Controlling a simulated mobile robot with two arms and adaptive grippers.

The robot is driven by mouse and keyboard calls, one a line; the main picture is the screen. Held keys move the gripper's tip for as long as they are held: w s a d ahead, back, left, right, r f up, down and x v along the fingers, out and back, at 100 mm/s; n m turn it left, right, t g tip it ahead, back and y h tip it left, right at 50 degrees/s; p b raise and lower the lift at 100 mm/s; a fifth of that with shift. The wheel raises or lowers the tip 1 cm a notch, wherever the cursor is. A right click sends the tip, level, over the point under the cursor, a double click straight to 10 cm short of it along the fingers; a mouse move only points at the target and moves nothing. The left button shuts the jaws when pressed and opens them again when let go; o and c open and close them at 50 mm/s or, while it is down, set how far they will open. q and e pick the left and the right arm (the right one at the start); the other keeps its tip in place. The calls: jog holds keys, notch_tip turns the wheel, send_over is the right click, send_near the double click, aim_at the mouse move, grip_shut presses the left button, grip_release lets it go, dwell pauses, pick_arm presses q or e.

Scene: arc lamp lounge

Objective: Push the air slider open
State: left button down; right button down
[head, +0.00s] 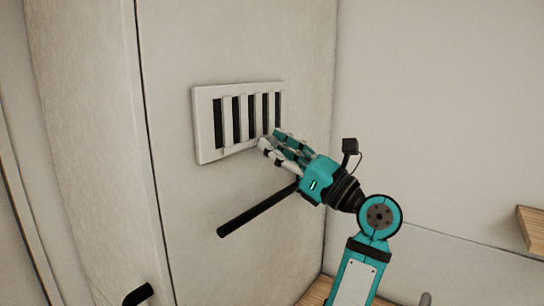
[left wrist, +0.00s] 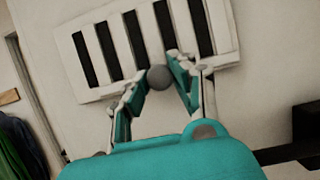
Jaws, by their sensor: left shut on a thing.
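The air slider (head: 203,128) is a white vent frame on the pale door-like panel, with upright slats and dark slots between them. In the left wrist view the vent (left wrist: 78,68) fills the top, and dark slots show between its pale slats. A round grey knob (left wrist: 159,78) sits at the vent's lower edge. My left gripper (head: 269,138) is at the lower right part of the vent. In the left wrist view its fingers (left wrist: 158,82) are shut on the knob, one on each side. The knob is hidden in the head view. My right gripper is not in view.
A black bar (head: 256,209) sticks out below the vent, close under my left gripper. Another black piece (head: 138,295) shows at the bottom left. A wooden shelf edge (head: 532,228) is at the far right. Green and dark cloth (left wrist: 20,150) hangs at the left wrist view's left.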

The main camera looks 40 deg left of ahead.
pick_arm(q)
jog(key=shift+r, duration=0.1)
jog(key=c, duration=1.5)
grip_release()
jog(key=shift+w, duration=0.1)
jog(key=o, duration=0.4)
jog(key=shift+w, duration=0.2)
jog(key=shift+o, duration=0.2)
jog(key=s+v, duration=0.1)
jog(key=v, duration=0.6)
jog(key=shift+w+d+f, duration=0.25)
jog(key=shift+w, duration=0.2)
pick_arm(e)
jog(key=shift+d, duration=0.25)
